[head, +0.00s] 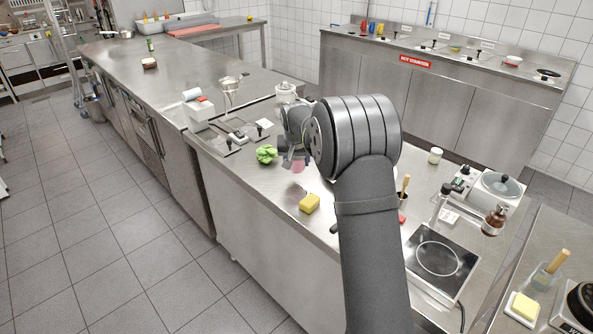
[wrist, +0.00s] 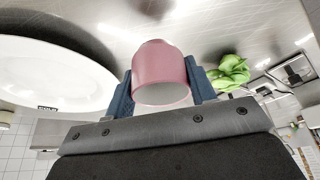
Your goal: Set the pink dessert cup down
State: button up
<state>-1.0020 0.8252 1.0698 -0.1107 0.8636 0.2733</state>
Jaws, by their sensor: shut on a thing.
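The pink dessert cup (wrist: 160,72) sits between the two blue-grey fingers of my gripper (wrist: 160,92) in the wrist view, and the gripper is shut on it. In the head view the cup (head: 298,167) shows only as a small pink patch under my gripper (head: 294,160), mostly hidden by the gripper and arm. It is over the steel counter (head: 262,195). I cannot tell whether its base touches the counter.
A large white round dish (wrist: 50,70) is close by in the wrist view. A white canister (head: 286,93) stands behind.

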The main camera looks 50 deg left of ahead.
aim_at(297, 170)
jog(key=shift+f, duration=2)
jog(key=shift+f, duration=0.1)
jog(key=o, duration=1)
jog(key=v, duration=1.2)
